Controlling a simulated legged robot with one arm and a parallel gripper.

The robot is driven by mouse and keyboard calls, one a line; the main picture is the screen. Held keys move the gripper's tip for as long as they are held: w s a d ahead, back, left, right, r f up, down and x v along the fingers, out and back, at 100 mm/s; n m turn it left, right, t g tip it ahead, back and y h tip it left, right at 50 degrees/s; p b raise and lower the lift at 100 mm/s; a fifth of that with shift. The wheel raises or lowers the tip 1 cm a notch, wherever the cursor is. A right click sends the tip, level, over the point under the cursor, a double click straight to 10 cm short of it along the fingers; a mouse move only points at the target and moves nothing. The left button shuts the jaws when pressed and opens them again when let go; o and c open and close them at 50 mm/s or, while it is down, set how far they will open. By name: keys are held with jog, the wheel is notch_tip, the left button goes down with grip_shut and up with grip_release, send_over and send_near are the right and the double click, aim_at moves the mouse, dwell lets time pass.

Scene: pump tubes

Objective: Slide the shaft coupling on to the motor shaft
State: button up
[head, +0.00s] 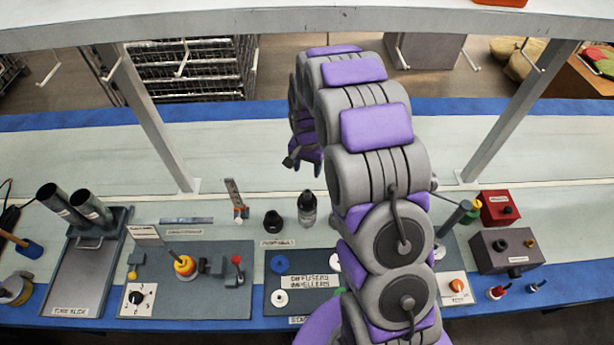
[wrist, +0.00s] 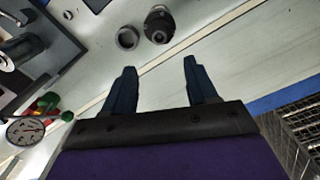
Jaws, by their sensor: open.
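My gripper (wrist: 160,66) is open, with nothing between its two dark blue fingers in the wrist view. In the head view my gripper (head: 304,163) hangs beyond the arm over the back of the bench. A black stepped round body (wrist: 159,25) stands past the fingertips in the wrist view, with a dark hollow-looking ring (wrist: 127,39) beside it. They seem to match the grey-and-black upright part (head: 307,208) and the small black part (head: 273,221) in the head view. I cannot tell for sure which is the shaft coupling or the motor shaft.
A grey panel (head: 240,304) with a dial and yellow knob is at left, near a tray with two black tubes (head: 92,207). A diffusers and impellers board (head: 278,311) lies centre. Red (head: 500,209) and dark boxes (head: 488,258) stand right. Frame posts (head: 150,120) rise behind.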

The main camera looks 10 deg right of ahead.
jog(key=shift+r, duration=2.75)
jog(key=s+r+n, duration=0.2)
jog(key=s+r, duration=0.5)
jog(key=s, duration=0.2)
jog(key=s+r+n, duration=0.2)
jog(key=s+r, duration=0.4)
jog(key=s, duration=0.4)
jog(key=s+r+n+g, duration=0.1)
jog(key=s+r+n, duration=0.2)
jog(key=s, duration=1.6)
jog(key=shift+s+g, duration=0.15)
jog(key=shift+g, duration=0.25)
